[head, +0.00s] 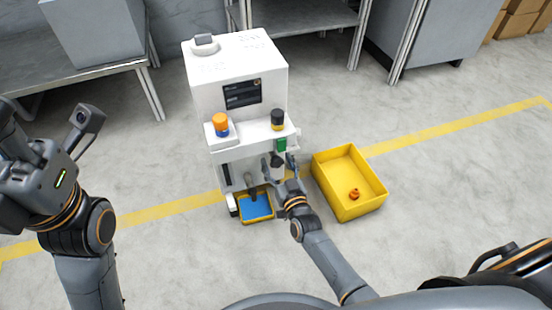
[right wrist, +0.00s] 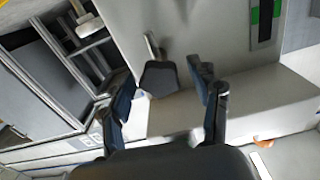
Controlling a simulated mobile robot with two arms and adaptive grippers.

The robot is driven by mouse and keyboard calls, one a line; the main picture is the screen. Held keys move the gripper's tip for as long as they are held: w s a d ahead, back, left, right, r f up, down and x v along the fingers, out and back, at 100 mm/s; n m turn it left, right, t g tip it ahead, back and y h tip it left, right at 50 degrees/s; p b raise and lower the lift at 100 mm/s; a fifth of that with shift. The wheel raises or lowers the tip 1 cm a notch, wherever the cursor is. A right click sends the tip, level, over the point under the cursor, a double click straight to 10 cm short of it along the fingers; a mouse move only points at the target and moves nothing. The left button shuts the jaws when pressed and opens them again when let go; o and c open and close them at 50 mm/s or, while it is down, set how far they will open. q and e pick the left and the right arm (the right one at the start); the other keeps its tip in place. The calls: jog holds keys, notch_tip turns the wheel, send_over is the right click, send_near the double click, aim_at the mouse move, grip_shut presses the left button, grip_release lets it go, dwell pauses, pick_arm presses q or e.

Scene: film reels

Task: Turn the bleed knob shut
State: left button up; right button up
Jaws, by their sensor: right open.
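A dark knob (right wrist: 158,78) with a grey lever-like bar sticks out from the front of the white machine (head: 235,75); I take it for the bleed knob. My right gripper (head: 278,163) is open at the machine's lower front. In the right wrist view its fingers (right wrist: 166,100) stand apart, one on each side of the dark knob, with gaps showing. In the head view the knob (head: 277,159) is small and partly hidden by the gripper. My left gripper (head: 40,180) is raised at the left edge, away from the machine; its fingers cannot be made out.
An orange-and-blue knob (head: 220,125) and a black-and-yellow knob (head: 278,120) sit higher on the machine. A green part (head: 281,145) is just above my right gripper. A blue-bottomed tray (head: 256,208) lies below. A yellow bin (head: 332,190) holding a small orange item (head: 354,194) stands right.

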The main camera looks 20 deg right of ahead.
jog(key=c, duration=1.2)
